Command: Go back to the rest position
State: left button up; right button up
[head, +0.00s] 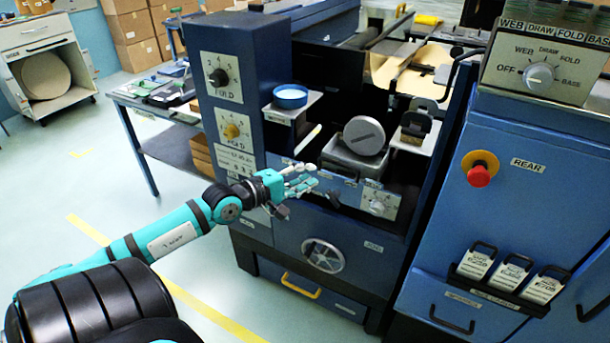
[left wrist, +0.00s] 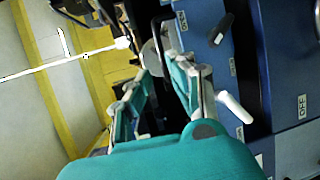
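My left arm, teal and black, reaches in from the left in the head view. Its left gripper (head: 302,178) is in front of the blue machine (head: 345,240), near the small dial panel below the grey roll end. In the left wrist view the two teal and grey fingers of the left gripper (left wrist: 160,75) stand apart, with nothing seen held between them. I cannot tell whether a fingertip touches the machine. My right gripper is not in view.
The machine carries a dial column (head: 225,85), a blue round dish (head: 290,96) and a handwheel (head: 323,256). A blue cabinet at the right has a red stop button (head: 479,176). A worktable (head: 155,97) stands behind left. The floor at left is clear.

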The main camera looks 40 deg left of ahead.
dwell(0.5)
pick_arm(q)
jog(key=s+a+f+n+g+y, duration=0.15)
jog(key=s+f+n, duration=0.25)
jog(key=f+n, duration=0.7)
jog(key=s+a+f+n+g+y, duration=0.15)
jog(key=s+f+n, duration=0.25)
jog(key=f+n, duration=0.7)
jog(key=s+a+f+n+g+y, duration=0.15)
jog(key=s+f+n, duration=0.4)
jog(key=f, duration=0.85)
jog(key=s+d+f+n+g, duration=0.3)
jog(key=s+d+f+n, duration=0.2)
jog(key=s+f+n, duration=0.3)
jog(key=s+d+f+n+g, duration=0.3)
jog(key=s+d+f+n, duration=0.2)
jog(key=s+f+n, duration=0.3)
jog(key=s+d+f+n+g+h, duration=0.1)
jog(key=s+d+f+n+g, duration=0.1)
jog(key=s+d+f+n, duration=0.2)
jog(key=s+d+f+n+g+h, duration=0.1)
jog(key=s+d+f+n, duration=0.3)
jog(key=s+d, duration=0.5)
jog(key=shift+s+d+n+g, duration=0.2)
jog(key=shift+s+n+g, duration=0.3)
jog(key=shift+g, duration=0.15)
